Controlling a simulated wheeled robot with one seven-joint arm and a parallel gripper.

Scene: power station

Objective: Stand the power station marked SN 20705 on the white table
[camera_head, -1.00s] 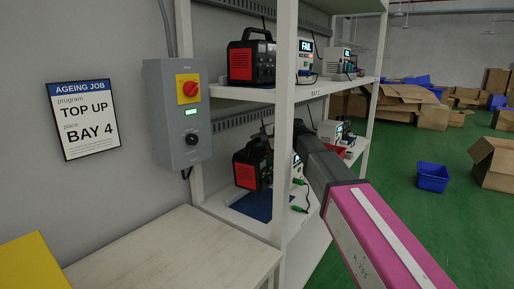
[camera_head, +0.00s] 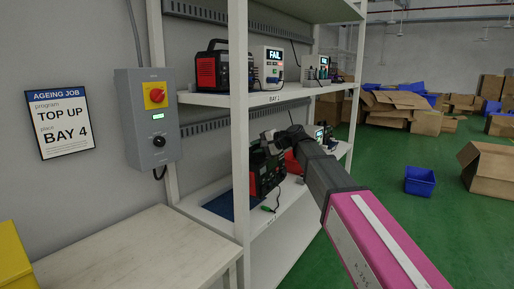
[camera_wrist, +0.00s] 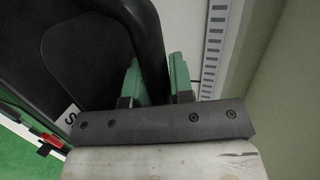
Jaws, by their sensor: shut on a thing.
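A black and red power station (camera_head: 265,175) is at the lower shelf level, partly behind the front post. My gripper (camera_head: 268,146) is at its top. In the wrist view, the green pads of my gripper (camera_wrist: 156,82) are shut on its black carry handle (camera_wrist: 150,40). A label corner with the letter S (camera_wrist: 71,118) shows there; the rest of the serial is hidden. I cannot tell whether the unit is clear of the shelf. The whitish table (camera_head: 125,250) stands in the lower left, its visible top bare.
The rack's front post (camera_head: 239,130) stands between the unit and the table. The upper shelf (camera_head: 215,100) holds another red and black unit (camera_head: 212,70) and a FAIL tester (camera_head: 269,65). A blue mat (camera_head: 220,204) lies bare. A yellow object (camera_head: 12,255) is at the left edge.

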